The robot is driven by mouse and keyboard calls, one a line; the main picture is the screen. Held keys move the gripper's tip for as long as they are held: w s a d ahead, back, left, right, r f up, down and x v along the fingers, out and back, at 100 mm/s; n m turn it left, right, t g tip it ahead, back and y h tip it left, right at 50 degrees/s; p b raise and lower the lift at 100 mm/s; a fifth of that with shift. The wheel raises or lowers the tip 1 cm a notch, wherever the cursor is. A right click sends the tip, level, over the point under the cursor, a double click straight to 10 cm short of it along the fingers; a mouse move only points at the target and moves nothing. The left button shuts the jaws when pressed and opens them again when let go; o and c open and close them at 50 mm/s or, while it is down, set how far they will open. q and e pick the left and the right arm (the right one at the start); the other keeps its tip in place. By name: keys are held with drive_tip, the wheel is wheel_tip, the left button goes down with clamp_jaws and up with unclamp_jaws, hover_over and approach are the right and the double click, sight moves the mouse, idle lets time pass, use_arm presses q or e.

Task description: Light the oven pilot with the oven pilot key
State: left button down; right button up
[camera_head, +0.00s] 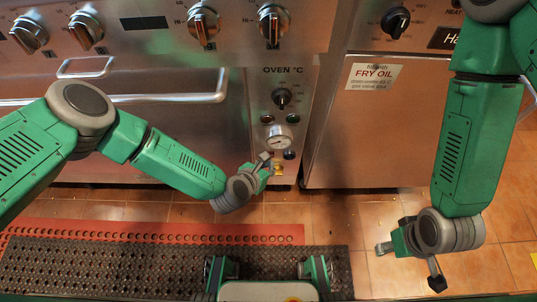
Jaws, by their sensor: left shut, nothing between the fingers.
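The oven control panel (281,75), labelled OVEN °C, is a narrow steel strip between two cabinets. It carries a black knob (282,97), two dark round lights or buttons and a round white gauge (279,142). Below the gauge are a dark blue button (289,155) and small red and yellow parts (278,171), partly hidden by my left gripper (265,163). My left gripper is shut at the panel's lower end; contact cannot be told. My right gripper (410,265) hangs low at the right, its fingers spread and empty. I cannot make out the pilot key.
Several grill knobs (203,24) line the upper front. An oven door handle (150,98) juts out at the left. A fryer cabinet (362,125) with a FRY OIL label stands right of the panel. Rubber mats (120,265) cover the tiled floor at the lower left.

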use_arm(q)
drive_tip(key=shift+w, duration=0.1)
drive_tip(key=shift+w+b, duration=0.3)
drive_tip(key=shift+w, duration=0.05)
drive_tip(key=shift+w+r+b, duration=0.1)
drive_tip(key=shift+w+b, duration=0.2)
drive_tip(key=shift+w, duration=0.15)
idle(1.9)
idle(3.2)
drive_tip(key=shift+s, duration=0.9)
drive_tip(key=shift+s+p, duration=0.7)
drive_tip(key=shift+s, duration=1.85)
